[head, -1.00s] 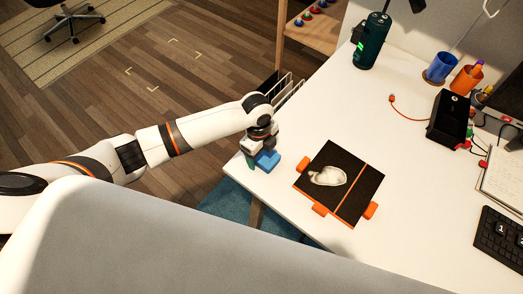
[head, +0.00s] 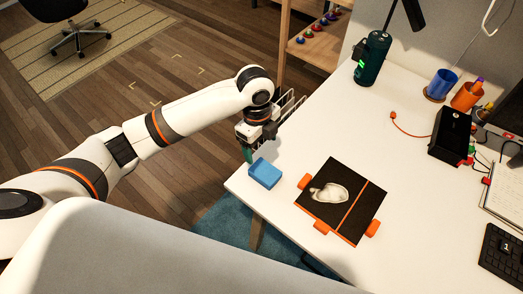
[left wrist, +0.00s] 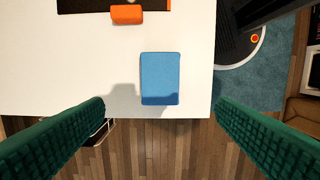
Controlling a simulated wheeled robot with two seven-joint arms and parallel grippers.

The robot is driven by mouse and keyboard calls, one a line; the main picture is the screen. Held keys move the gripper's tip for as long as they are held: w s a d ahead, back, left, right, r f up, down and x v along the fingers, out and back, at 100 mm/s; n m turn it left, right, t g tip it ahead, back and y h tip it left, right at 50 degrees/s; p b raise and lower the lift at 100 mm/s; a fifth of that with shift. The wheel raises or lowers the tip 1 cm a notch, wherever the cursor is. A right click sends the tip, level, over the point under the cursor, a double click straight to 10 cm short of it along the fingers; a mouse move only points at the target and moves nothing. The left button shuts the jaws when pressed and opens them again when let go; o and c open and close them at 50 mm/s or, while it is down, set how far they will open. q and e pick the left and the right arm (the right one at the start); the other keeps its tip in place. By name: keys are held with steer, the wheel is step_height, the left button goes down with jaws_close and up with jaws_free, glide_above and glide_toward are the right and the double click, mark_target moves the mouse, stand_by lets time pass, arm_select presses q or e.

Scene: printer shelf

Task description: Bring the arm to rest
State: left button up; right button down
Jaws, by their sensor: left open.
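My left gripper (head: 254,148) is open and empty, beside the near left table edge in the head view. Its green fingers stand wide apart in the left wrist view (left wrist: 160,104). A blue block (head: 265,174) lies on the white table near that edge, just below the gripper in the picture and apart from it. In the left wrist view the blue block (left wrist: 160,78) lies beyond the fingertips, at the table edge. My right gripper is not in view.
A black board with orange tabs (head: 365,212) holds a pale object (head: 331,192). A wire rack (head: 287,107) is close behind the gripper. A green cylinder (head: 371,58), cups (head: 442,83) and a black box (head: 451,135) stand farther back.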

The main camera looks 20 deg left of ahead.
arm_select(q)
steer(key=shift+r, duration=0.1)
stand_by(0.5)
steer(key=s+d+f+n+t+h, duration=0.1)
steer(key=s+d+f+n, duration=0.15)
steer(key=s+n, duration=0.25)
steer(key=s+d+f+n+t+h, duration=0.1)
steer(key=s+d+f+n+h, duration=0.1)
steer(key=s+d+n, duration=0.3)
steer(key=s+a+n+t+y, duration=0.2)
steer(key=s+a+n+y, duration=0.2)
steer(key=s+a+n, duration=0.8)
step_height(320, 180, down, 26)
steer(key=a+m+g, duration=0.1)
steer(key=m+g, duration=0.1)
steer(key=s+a+f, duration=0.3)
steer(key=s+f, duration=1.3)
steer(key=shift+s+f+g, duration=0.15)
steer(key=shift+g, duration=0.25)
